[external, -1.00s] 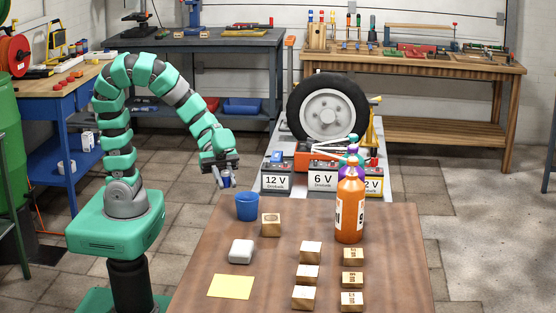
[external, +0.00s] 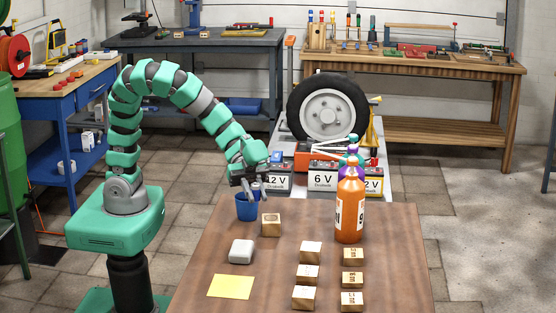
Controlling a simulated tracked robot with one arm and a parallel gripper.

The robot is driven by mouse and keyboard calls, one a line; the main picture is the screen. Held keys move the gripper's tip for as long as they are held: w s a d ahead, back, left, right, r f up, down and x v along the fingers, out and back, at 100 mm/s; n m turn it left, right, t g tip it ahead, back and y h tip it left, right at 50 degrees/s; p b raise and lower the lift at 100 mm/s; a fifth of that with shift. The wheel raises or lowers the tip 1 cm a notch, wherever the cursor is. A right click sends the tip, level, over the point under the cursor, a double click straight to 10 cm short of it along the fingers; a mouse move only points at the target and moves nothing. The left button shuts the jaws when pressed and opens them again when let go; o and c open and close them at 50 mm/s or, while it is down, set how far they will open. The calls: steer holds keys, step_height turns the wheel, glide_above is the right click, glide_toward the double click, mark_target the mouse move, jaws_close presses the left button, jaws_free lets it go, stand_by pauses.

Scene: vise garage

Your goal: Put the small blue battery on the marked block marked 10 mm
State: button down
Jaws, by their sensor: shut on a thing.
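My gripper (external: 256,191) is shut on a small blue battery (external: 256,189), held in the air near the far left edge of the brown table (external: 215,262). It is close to the blue cup (external: 246,209) in the picture; the exact gap cannot be told. Wooden blocks stand on the table: three in a left column (external: 307,275) and three in a right column (external: 352,280). The right ones carry dark marks, too small to read surely, so I cannot tell which says 10 mm. Another block (external: 271,224) with a round mark stands beside the cup.
A white rounded box (external: 241,251) and a yellow note (external: 230,287) lie at the left. Large batteries (external: 322,178) and a wheel (external: 327,110) are beyond the table.

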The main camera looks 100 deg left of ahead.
mark_target(271, 217)
steer(key=w, duration=0.1)
steer(key=w+d, duration=0.1)
steer(key=w, duration=0.1)
steer(key=w+d+b, duration=0.1)
steer(key=shift+w+d+f, duration=0.1)
steer(key=shift+w+f, duration=0.1)
steer(key=shift+w, duration=0.1)
steer(key=shift+f+b, duration=1.2)
steer(key=shift+f, duration=0.65)
steer(key=shift+r, duration=0.1)
steer(key=c, duration=1.2)
jaws_free()
steer(key=shift+s+a+r, duration=0.1)
steer(key=shift+a+r, duration=0.05)
steer(key=shift+a, duration=0.1)
steer(key=p+v, duration=0.4)
steer(key=v, duration=0.7)
steer(key=shift+s+a+r, duration=0.15)
